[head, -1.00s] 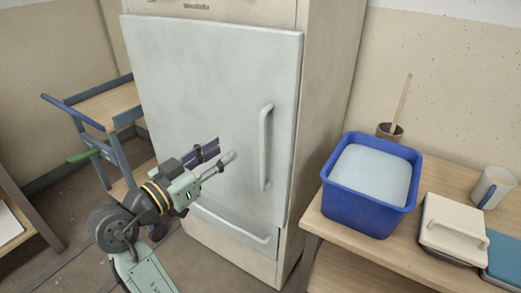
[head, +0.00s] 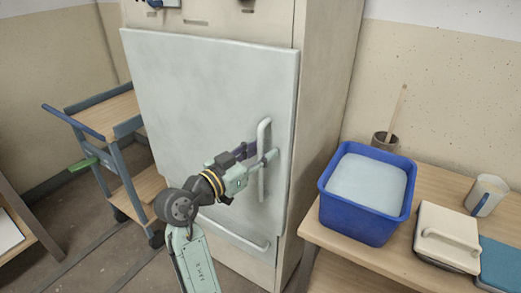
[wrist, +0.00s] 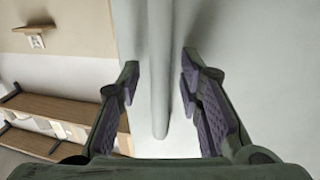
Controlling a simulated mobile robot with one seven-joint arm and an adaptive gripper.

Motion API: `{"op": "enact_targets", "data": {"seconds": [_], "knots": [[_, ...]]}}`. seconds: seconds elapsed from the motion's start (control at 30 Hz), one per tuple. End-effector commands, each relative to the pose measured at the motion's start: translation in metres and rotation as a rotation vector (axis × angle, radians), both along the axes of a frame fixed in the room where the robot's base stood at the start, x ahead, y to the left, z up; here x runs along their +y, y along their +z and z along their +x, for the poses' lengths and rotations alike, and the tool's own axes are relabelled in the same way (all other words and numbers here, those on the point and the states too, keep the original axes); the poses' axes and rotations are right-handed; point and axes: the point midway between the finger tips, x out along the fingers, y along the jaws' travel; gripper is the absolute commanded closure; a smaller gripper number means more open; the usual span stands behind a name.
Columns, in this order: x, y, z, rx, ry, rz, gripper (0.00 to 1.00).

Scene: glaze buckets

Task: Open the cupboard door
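The cupboard door (head: 200,110) is a large pale grey-green panel and looks closed. Its vertical bar handle (head: 264,133) is near the door's right edge. My gripper (head: 262,154) is at the handle, partly covering its middle. In the wrist view the handle (wrist: 160,75) runs down between the two spread fingers of my gripper (wrist: 160,85). Gaps show on both sides of the bar, so the fingers are open and not closed on it.
A lower drawer with a horizontal handle (head: 234,235) sits below the door. A blue bucket (head: 362,219) and a lidded cream box (head: 447,238) stand on the wooden table at right. A blue-framed trolley (head: 112,130) stands at left, near the door.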

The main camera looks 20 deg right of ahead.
Motion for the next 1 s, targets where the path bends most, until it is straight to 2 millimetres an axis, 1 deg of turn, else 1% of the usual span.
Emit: {"op": "enact_targets", "data": {"seconds": [0.2, 0.7, 1.0], "knots": [[-0.0002, -0.0001, 0.0001, 0.000, 0.000, 0.000, 0.68], [0.0000, -0.0001, -0.0001, 0.000, 0.000, 0.000, 1.00], [0.0000, -0.0001, -0.0001, 0.000, -0.001, 0.000, 1.00]]}}
